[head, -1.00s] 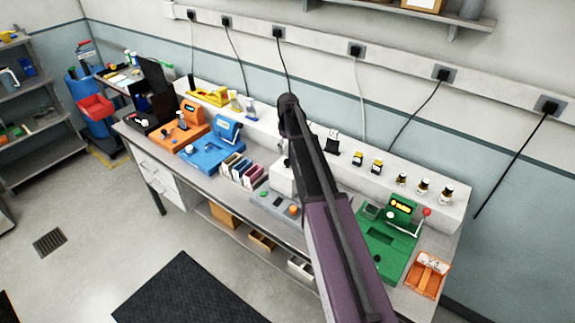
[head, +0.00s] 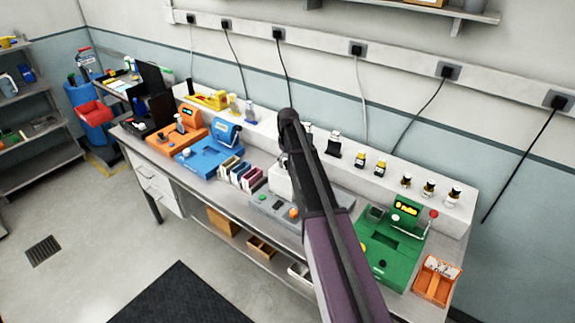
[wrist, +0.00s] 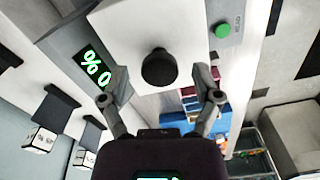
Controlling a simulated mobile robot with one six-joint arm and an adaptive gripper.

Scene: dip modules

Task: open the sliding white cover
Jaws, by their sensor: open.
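The white cover (wrist: 125,25) is a plain block with a round black knob (wrist: 159,68), seen close up in the wrist view. It sits on a grey machine with a green-lit display (wrist: 95,68). My gripper (wrist: 160,97) is open, with one finger on each side of the knob's line. The knob appears just beyond the fingertips, and I see no contact with it. In the head view part of the white cover (head: 279,179) shows left of my arm. My arm hides the rest of the cover, the knob and the gripper there.
The grey machine's base has a green button (wrist: 222,30). In the head view, colored slabs in a rack (head: 240,174) and a blue machine (head: 205,155) stand left of it. A green machine (head: 385,255) and an orange tray (head: 436,280) stand to the right.

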